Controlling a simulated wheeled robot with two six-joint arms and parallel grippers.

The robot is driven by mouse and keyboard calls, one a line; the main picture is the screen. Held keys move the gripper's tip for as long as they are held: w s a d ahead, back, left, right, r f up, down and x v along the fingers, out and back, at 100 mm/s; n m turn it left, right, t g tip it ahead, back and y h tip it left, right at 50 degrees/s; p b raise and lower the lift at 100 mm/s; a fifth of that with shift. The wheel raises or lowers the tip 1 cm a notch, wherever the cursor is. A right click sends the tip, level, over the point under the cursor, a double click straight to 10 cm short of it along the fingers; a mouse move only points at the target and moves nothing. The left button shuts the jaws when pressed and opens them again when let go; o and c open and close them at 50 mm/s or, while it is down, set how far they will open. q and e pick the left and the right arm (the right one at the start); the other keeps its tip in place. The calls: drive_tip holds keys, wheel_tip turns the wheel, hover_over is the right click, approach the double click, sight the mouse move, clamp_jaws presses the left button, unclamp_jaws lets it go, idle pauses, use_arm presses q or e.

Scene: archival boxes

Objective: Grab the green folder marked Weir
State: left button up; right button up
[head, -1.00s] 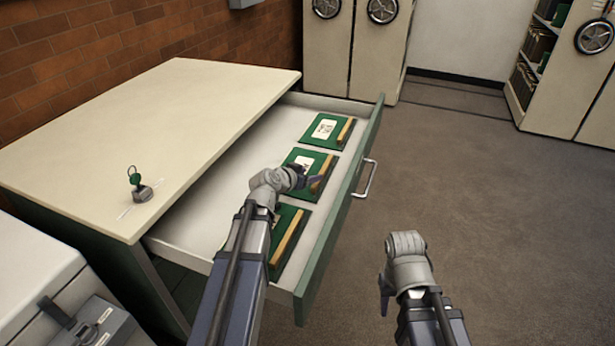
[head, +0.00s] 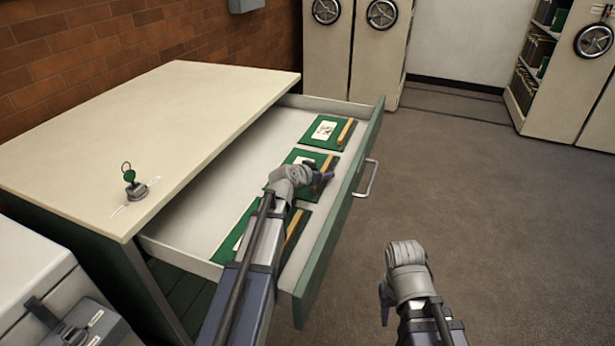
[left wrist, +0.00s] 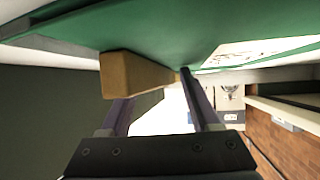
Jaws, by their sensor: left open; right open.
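Three green folders with pale labels and wooden strips lie in the open drawer: a far one (head: 316,137), a middle one (head: 297,157) and a near one (head: 232,236). The label writing is too small to read, so I cannot tell which is Weir. My left gripper (head: 324,179) is open at the middle folder's wooden strip and hides part of that folder. In the left wrist view its two fingers stand apart close to a wooden strip (left wrist: 133,75) on a green folder (left wrist: 150,28); contact is unclear. My right gripper (head: 384,300) is over the floor, its fingers mostly hidden.
The drawer's green front (head: 345,205) with its metal handle (head: 367,180) stands right of the folders. A grey box (head: 85,325) is at lower left. The floor at right is clear.

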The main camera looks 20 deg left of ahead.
use_arm(q)
drive_tip(key=shift+c, duration=0.2)
clamp_jaws()
idle(0.6)
